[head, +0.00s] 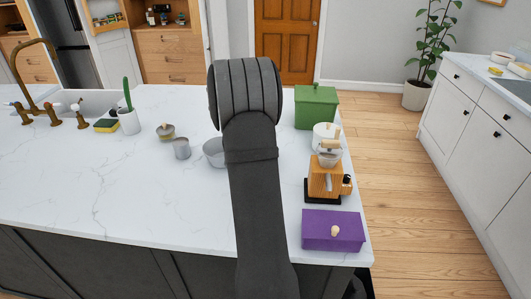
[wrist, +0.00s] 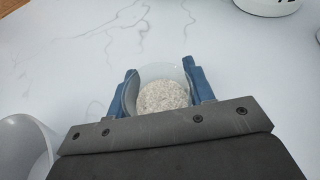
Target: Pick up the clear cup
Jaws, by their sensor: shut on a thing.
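The clear cup (wrist: 163,94) shows in the wrist view, with a pale, grainy filling inside. My gripper (wrist: 160,72) has its blue fingers on the left and right sides of the cup and is shut on it. The white counter shows behind the cup; I cannot tell whether the cup touches it. In the head view, my arm hides the gripper fingers and the cup.
A grey bowl (head: 213,152) stands just left of my arm, with a small grey cup (head: 182,149) and a lidded jar (head: 166,132) beyond.

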